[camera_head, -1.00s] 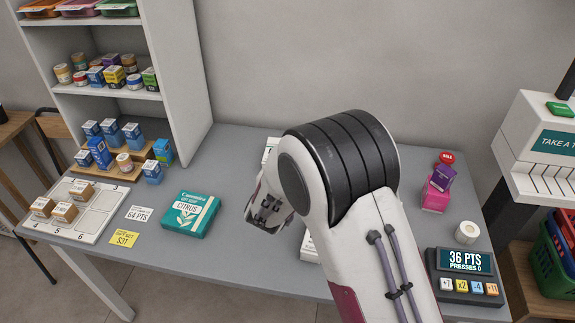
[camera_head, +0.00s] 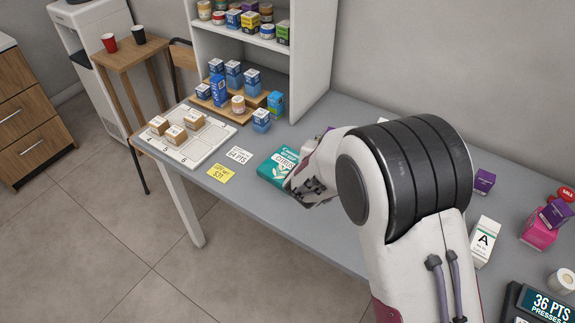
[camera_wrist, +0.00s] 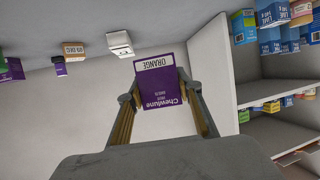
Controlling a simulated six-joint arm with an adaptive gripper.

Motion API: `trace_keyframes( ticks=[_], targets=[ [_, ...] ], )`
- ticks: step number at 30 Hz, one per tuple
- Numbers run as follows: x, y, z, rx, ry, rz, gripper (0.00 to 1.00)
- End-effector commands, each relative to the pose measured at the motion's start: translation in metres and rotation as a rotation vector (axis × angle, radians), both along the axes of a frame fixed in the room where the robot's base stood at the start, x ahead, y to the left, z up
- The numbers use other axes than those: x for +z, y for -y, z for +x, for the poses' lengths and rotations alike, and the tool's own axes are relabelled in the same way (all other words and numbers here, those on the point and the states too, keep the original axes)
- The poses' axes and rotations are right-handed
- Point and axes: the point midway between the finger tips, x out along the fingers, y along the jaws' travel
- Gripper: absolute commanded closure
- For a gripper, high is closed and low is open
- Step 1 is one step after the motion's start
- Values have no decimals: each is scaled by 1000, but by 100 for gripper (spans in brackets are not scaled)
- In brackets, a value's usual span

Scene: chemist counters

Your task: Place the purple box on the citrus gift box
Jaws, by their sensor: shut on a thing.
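In the wrist view a purple box (camera_wrist: 160,85) with a white label reading ORANGE is between the two fingers of my gripper (camera_wrist: 160,98), which is shut on it. Its print shows upside down there. The teal citrus gift box (camera_head: 275,165) lies flat on the grey counter in the head view. My gripper (camera_head: 308,188) overlaps its right end in that view and hides part of it. I cannot tell the height of the held box above it; the head view does not clearly show the held box.
Two note cards (camera_head: 221,173) and a white numbered tray (camera_head: 185,148) with small boxes lie left of the citrus box. Right are a white A carton (camera_head: 484,242), another purple box (camera_head: 484,181) and a pink box (camera_head: 538,232).

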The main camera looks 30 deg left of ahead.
Motion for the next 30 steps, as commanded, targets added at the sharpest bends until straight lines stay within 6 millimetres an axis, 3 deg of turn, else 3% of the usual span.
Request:
trace_keyframes(
  ticks=[1,6,12,30],
  targets=[
    [3,-18,-9,24,0,2,83],
    [11,-67,-35,92,1,1,83],
    [21,-108,-56,150,2,2,83],
    [21,-115,-55,172,0,0,83]
  ],
)
